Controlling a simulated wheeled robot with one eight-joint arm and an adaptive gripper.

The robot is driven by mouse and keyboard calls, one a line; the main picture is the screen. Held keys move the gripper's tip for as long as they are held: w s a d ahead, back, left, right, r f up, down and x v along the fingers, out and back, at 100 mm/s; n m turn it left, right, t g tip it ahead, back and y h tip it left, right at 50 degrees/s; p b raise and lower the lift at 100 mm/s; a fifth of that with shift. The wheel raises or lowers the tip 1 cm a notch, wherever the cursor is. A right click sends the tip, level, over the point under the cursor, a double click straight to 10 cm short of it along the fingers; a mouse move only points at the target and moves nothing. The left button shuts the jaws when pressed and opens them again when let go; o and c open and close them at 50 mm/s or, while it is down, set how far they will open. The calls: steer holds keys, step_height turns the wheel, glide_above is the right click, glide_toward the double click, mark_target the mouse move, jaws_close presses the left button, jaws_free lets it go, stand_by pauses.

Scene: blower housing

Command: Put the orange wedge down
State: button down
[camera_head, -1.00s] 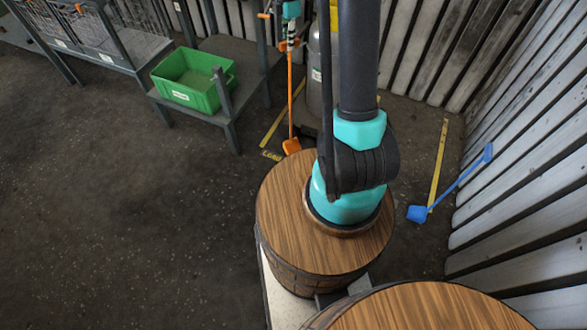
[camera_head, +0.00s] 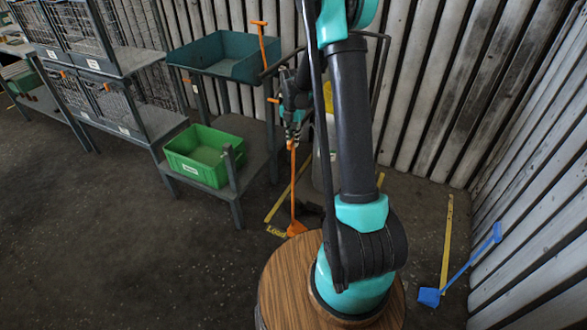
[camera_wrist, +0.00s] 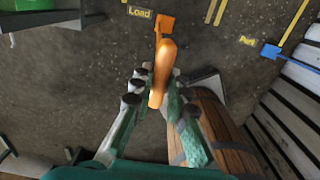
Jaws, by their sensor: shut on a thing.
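The orange wedge (camera_head: 296,229) has a long upright orange handle (camera_head: 293,185) and is low at the floor, beside the yellow "Load" marking (camera_head: 276,232). I cannot tell whether it touches the floor. My gripper (camera_head: 291,128) is at the top of the handle, partly hidden in the head view by dark parts around it. In the wrist view my gripper (camera_wrist: 155,95) is shut on the orange handle (camera_wrist: 163,68). The wedge's flat orange end (camera_wrist: 165,24) shows beyond the handle, right of the "Load" lettering.
A green bin (camera_head: 203,157) sits on a low shelf, with a teal tray (camera_head: 228,58) above it. A blue wedge with a long handle (camera_head: 430,296) rests by the right wall near a yellow line (camera_head: 447,240). A wooden barrel (camera_head: 283,285) stands in front. Floor at left is clear.

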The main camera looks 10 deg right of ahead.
mark_target(293, 161)
step_height(293, 161, down, 11)
steer(key=shift+f, duration=0.2)
stand_by(0.4)
steer(key=c, duration=1.5)
jaws_free()
steer(key=shift+f, duration=0.1)
